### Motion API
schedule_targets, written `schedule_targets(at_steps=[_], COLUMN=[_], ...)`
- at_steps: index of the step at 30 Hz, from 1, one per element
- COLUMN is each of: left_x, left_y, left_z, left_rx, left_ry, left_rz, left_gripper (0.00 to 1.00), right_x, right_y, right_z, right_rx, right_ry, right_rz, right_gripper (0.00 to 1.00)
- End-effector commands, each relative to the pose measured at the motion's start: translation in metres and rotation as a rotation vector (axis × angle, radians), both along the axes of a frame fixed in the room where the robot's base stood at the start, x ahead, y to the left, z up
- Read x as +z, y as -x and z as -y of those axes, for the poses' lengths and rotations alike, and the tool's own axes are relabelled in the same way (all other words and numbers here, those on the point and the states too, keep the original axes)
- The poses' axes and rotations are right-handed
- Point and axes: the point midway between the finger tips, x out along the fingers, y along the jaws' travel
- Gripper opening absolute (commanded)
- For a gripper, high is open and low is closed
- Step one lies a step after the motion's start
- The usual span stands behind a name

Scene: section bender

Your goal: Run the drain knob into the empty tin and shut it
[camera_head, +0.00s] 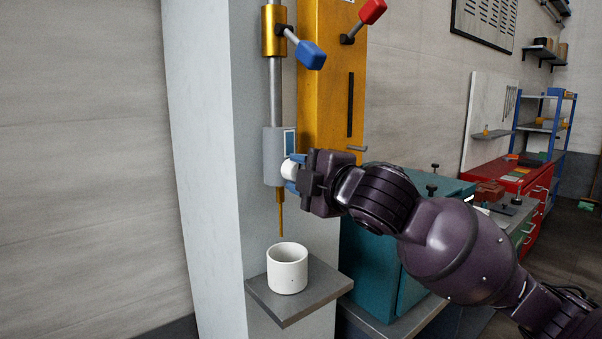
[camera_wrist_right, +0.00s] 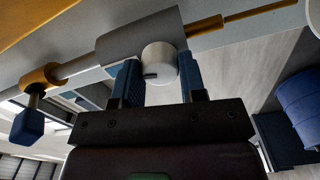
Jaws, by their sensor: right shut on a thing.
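The white round drain knob (camera_head: 288,170) sticks out from the grey valve body (camera_head: 272,155) on the vertical pipe. My right gripper (camera_head: 294,173) is shut on it, and the blue fingers stand either side of the knob (camera_wrist_right: 159,62) in the right wrist view. A dark mark shows on the knob's face there. A thin brass spout (camera_head: 281,212) points down from the valve body. The white tin (camera_head: 287,268) stands upright on a small grey shelf (camera_head: 317,292) below the spout, apart from it. Its inside is only partly visible. I see no stream. My left gripper is out of view.
Above are a blue-handled lever (camera_head: 310,55) on a brass fitting and a red-handled lever (camera_head: 372,11) on the yellow panel (camera_head: 325,80). A teal cabinet (camera_head: 375,255) stands behind my right arm. The space left of the pipe is clear.

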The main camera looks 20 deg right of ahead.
Motion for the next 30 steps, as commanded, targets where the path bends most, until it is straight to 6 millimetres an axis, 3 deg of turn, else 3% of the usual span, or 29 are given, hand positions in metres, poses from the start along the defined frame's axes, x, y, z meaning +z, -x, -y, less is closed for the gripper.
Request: schedule_targets(at_steps=[18, 30], left_x=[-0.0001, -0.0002], left_y=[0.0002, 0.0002], left_z=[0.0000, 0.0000], left_rx=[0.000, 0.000], left_ry=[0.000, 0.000], left_rz=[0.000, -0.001], left_gripper=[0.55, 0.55], right_x=[-0.0003, -0.0005], right_y=[0.0001, 0.0001], right_z=[-0.0001, -0.0002], right_rx=[0.000, 0.000], right_ry=[-0.511, -0.692], right_rz=[-0.186, -0.253], right_gripper=[0.14, 0.14])
